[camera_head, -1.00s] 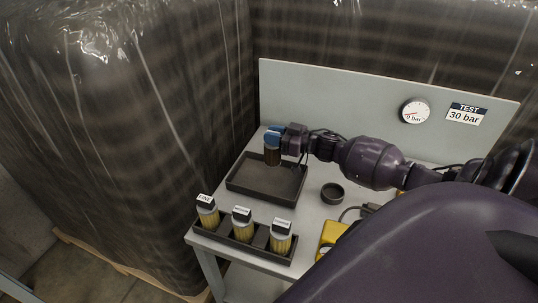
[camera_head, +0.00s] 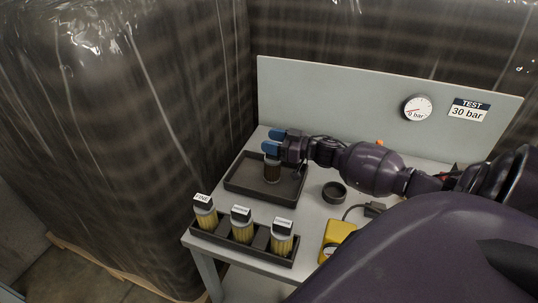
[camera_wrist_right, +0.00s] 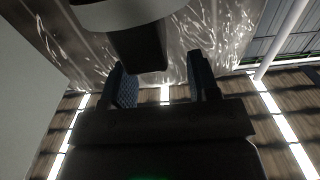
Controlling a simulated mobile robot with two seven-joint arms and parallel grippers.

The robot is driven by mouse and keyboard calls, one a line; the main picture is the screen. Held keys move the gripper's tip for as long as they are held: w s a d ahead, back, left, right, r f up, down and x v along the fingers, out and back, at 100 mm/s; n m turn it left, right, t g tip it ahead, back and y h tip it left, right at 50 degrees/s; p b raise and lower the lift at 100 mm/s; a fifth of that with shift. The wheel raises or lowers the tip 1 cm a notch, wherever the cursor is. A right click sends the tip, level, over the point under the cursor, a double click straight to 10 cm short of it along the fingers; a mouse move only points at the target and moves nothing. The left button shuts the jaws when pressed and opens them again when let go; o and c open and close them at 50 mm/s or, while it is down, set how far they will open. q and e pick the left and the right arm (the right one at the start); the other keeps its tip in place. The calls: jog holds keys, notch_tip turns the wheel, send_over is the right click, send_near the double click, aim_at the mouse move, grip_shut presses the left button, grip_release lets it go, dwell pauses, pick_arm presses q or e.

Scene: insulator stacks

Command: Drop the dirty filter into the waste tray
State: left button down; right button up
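The dirty filter (camera_head: 272,171) is a dark brown cylinder, upright within the outline of the black waste tray (camera_head: 240,191). I cannot tell whether its base touches the tray floor. My right gripper (camera_head: 274,141) reaches in from the right above the tray's back edge, with its two blue fingers spread apart. The filter is just below the nearer finger, and nothing shows held. In the right wrist view my right gripper (camera_wrist_right: 164,88) also has its fingers apart with an empty gap between them. My left gripper is out of view.
A black rack (camera_head: 215,239) with three labelled yellow filters stands at the table's front. A dark ring (camera_head: 334,193) lies right of the tray, and a yellow device (camera_head: 337,236) is nearer me. A grey panel (camera_head: 330,100) with a gauge (camera_head: 417,108) closes the back.

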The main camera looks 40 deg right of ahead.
notch_tip(320, 180, up, 20)
jog(key=p, duration=0.2)
dwell(0.6)
dwell(0.4)
